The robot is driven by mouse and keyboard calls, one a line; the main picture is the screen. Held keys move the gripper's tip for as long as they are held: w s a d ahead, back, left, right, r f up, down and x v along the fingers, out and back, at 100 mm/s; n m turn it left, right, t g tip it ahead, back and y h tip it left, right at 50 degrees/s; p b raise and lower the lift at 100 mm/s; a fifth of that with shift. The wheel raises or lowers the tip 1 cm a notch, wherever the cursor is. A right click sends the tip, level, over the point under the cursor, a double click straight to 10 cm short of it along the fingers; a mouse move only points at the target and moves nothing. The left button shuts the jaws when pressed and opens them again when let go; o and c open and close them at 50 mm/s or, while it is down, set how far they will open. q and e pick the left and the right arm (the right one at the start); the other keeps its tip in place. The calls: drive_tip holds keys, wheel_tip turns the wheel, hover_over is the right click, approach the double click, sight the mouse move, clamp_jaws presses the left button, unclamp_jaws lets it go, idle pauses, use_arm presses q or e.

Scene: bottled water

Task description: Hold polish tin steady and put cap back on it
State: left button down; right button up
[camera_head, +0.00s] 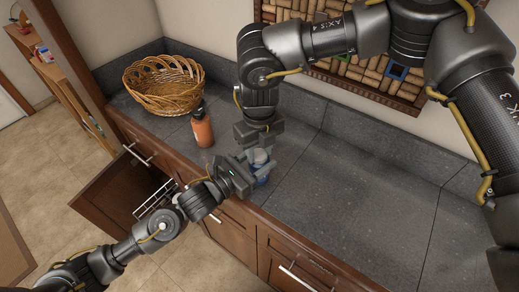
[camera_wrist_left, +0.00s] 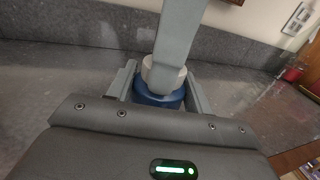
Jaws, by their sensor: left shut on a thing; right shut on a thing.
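The blue polish tin (camera_head: 262,181) stands upright on the grey countertop, near its front edge. My left gripper (camera_head: 258,175) is shut on the tin from the front left. In the left wrist view the tin (camera_wrist_left: 158,97) sits between the left fingers (camera_wrist_left: 160,92). My right gripper (camera_head: 259,150) comes down from above and is shut on the pale cap (camera_head: 260,156). The cap (camera_wrist_left: 152,72) is right over the tin's top in the left wrist view, partly covered by a right finger. I cannot tell whether it is fully seated.
An orange-brown bottle with a dark top (camera_head: 202,126) stands left of the grippers. A wicker basket (camera_head: 163,92) is behind it at the back left. The counter (camera_head: 370,190) to the right is clear.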

use_arm(q)
drive_tip(key=shift+f, duration=0.15)
use_arm(e)
drive_tip(key=m, duration=0.3)
drive_tip(key=o, duration=1.1)
drive_tip(key=shift+r, duration=0.1)
drive_tip(key=shift+r, duration=2.15)
drive_tip(key=shift+c, duration=0.3)
